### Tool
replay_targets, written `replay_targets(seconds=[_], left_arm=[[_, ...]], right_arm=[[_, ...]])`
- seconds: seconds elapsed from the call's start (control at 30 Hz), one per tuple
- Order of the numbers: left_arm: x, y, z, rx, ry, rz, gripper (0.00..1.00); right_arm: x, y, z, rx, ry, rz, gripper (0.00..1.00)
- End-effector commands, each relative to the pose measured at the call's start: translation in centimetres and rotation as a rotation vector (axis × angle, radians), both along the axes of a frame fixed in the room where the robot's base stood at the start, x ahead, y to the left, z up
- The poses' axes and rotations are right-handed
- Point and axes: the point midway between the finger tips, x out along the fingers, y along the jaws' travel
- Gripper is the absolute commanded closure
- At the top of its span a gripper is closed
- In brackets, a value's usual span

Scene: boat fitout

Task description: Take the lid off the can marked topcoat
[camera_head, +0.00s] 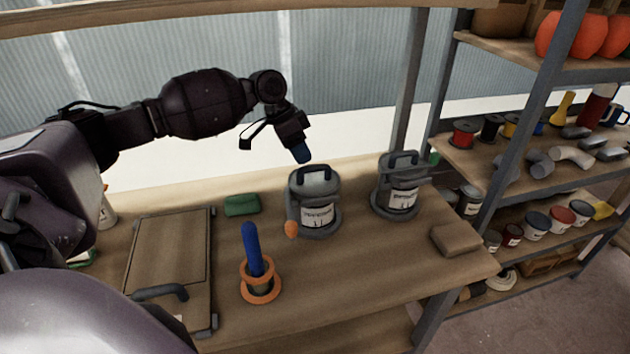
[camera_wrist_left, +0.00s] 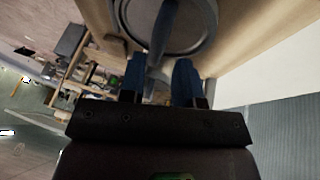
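Two grey lidded cans with white labels stand on the bench: a left can (camera_head: 316,214) and a right can (camera_head: 398,197). The label print is too small to read surely, so I cannot tell which is marked topcoat. The left can's lid (camera_head: 325,188) is on and has a dark arched handle (camera_head: 312,169); the right can's lid (camera_head: 396,172) is on too. My left gripper (camera_head: 302,156) is just above the left can's handle. In the left wrist view its blue fingers (camera_wrist_left: 160,68) are apart, with a lid handle (camera_wrist_left: 158,45) lined up between them. My right gripper is out of view.
A blue-handled tool (camera_head: 252,250) stands in an orange ring holder (camera_head: 261,294). An orange-tipped item (camera_head: 291,229) is at the left can's front. A green block (camera_head: 242,205), a hinged case (camera_head: 170,255) and a brown block (camera_head: 457,239) lie around. Shelves are at right.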

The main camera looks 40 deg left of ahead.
Motion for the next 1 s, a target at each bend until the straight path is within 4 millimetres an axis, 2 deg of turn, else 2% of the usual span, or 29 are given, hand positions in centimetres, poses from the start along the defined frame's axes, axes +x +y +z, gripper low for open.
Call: replay_targets(seconds=[0.17, 0.5, 0.73, 0.93, 1.0], left_arm=[[0.3, -0.6, -0.8, 0.0, -0.002, 0.0, 0.69], [1.0, -2.5, -4.4, 0.0, -0.002, 0.0, 0.69], [1.0, -2.6, -4.5, 0.002, -0.003, 0.0, 0.69], [1.0, -2.6, -4.5, 0.001, -0.002, 0.0, 0.98], [1.1, -2.6, -4.5, 0.001, -0.002, 0.0, 1.0]], right_arm=[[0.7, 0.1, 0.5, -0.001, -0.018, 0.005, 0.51], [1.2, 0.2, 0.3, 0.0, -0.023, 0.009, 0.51], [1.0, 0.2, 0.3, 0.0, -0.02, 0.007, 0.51], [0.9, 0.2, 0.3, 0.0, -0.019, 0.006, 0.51], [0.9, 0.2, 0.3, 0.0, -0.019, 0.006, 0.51]])
